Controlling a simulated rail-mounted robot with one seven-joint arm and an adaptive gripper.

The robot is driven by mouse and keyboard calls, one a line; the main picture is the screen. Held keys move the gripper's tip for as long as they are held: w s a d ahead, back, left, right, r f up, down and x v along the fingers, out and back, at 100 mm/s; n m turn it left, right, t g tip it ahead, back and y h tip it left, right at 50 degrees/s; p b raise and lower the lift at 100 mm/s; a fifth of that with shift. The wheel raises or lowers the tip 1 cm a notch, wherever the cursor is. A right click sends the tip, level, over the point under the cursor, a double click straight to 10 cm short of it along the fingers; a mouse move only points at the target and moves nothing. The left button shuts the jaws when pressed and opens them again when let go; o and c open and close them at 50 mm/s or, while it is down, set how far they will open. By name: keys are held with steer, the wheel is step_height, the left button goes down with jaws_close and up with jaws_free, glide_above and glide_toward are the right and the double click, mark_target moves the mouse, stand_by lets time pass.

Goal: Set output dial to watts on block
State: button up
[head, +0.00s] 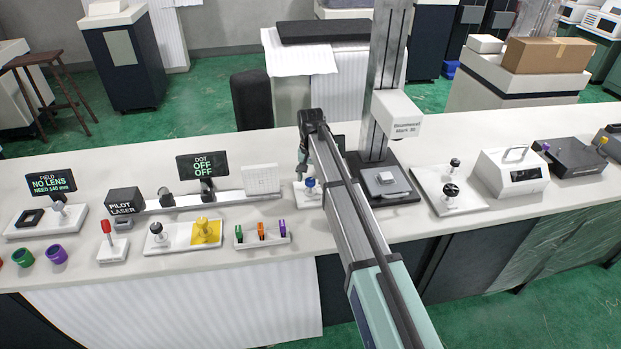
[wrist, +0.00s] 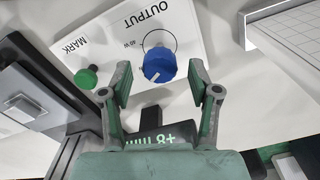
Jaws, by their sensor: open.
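The blue output dial (wrist: 159,65) sits on a white panel (wrist: 110,40) marked OUTPUT and MARK. A ring is printed around the dial, with a small label that seems to read 40 W at its upper left. A pale pointer mark shows on the dial's lower edge. My gripper (wrist: 160,74) is open, with one finger on each side of the dial in the wrist view; I cannot tell whether either touches it. In the head view the dial (head: 310,183) shows below my gripper (head: 303,170), and my arm hides part of the panel.
A green button (wrist: 87,78) is left of the dial. The marker column (head: 386,70) and its dark base (head: 405,188) stand right of my arm. A dark display with green text (wrist: 160,141) shows below the fingers. A gridded white board (head: 261,179) stands to the left.

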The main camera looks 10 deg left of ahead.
mark_target(311, 180)
step_height(311, 180, up, 12)
steer(key=shift+f, duration=0.25)
steer(key=shift+s, duration=0.1)
